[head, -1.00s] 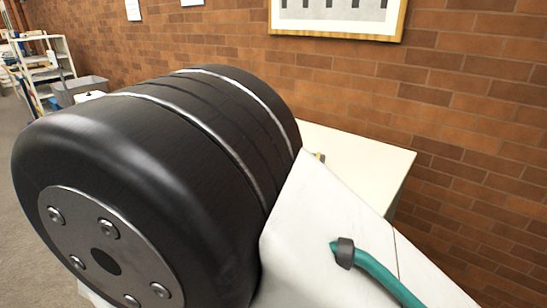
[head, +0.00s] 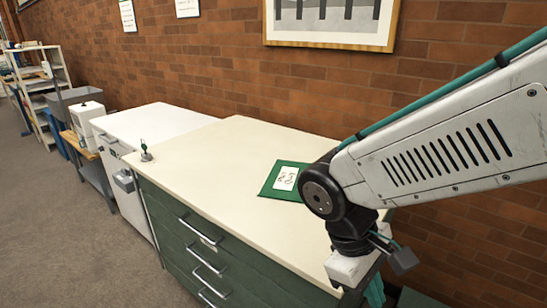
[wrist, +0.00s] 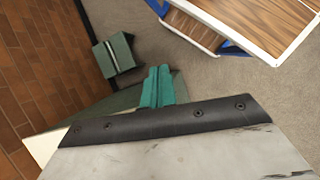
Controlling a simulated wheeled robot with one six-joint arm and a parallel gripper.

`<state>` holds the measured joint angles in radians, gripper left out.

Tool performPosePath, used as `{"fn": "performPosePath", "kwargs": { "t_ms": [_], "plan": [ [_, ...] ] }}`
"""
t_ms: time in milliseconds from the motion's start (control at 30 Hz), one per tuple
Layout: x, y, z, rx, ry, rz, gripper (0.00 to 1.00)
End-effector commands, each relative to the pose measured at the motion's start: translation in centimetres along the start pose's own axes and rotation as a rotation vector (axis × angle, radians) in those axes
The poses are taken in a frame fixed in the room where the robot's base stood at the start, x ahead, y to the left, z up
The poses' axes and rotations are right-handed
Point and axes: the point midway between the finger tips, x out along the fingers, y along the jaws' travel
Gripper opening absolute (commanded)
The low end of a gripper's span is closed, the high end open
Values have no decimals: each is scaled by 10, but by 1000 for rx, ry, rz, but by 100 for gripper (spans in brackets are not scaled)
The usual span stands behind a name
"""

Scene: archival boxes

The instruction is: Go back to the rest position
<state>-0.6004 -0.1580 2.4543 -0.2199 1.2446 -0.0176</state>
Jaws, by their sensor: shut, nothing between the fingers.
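My gripper (head: 374,292) hangs at the lower right of the head view, beside the right end of the green drawer cabinet (head: 205,250), partly cut off by the frame's bottom edge. In the wrist view its teal fingers (wrist: 157,72) lie together, shut and empty, pointing down toward the floor. My arm comes in from the right, bent at a dark joint near the cabinet's right edge.
A green folder with a white label (head: 284,180) lies on the cream top close to my arm. A green box (wrist: 115,54) rests on the floor. A wood-topped table (wrist: 258,22) is nearby.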

Motion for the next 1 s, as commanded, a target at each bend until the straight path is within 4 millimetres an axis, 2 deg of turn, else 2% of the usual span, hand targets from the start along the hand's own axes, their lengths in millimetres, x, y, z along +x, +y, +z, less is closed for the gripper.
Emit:
{"fn": "performPosePath", "kwargs": {
  "t_ms": [33,300,500,667,1000],
  "plan": [
    [-5,8,14,81,48,-51,0],
    [-22,31,75,454,281,-246,0],
    [-30,50,113,659,413,-266,0],
    [-32,59,126,734,446,-260,0],
    [-32,60,126,741,443,-261,0]
  ]
}}
